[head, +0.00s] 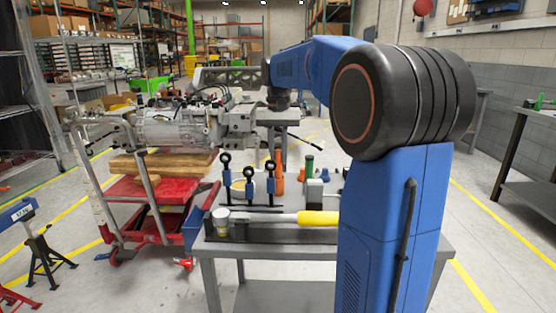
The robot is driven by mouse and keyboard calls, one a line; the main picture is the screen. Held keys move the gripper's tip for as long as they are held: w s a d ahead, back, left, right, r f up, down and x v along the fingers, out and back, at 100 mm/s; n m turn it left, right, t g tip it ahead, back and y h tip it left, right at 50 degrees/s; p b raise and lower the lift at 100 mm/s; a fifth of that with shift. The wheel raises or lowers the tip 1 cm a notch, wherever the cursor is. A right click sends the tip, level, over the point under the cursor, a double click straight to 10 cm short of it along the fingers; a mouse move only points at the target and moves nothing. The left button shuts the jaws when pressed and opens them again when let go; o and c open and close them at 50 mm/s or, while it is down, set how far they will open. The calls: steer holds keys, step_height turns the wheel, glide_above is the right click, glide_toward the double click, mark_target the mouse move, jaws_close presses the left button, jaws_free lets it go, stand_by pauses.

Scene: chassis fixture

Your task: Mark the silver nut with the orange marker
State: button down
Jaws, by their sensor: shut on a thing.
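My blue arm reaches away from me toward the back, and my gripper (279,102) is a small dark shape at its far end, close to the right end of the metal assembly. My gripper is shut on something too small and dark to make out. I cannot pick out the silver nut or the orange marker for certain. An orange object (279,182) stands on the near grey table (222,248), apart from my gripper.
The silver engine assembly (183,128) rests at left above a red cart (143,190). The near table bears a yellow-handled hammer (318,217), black upright tools (249,183) and a green-topped item (309,168). A workbench (538,118) stands at right. Floor between is open.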

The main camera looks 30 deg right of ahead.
steer(key=shift+r, duration=2.8)
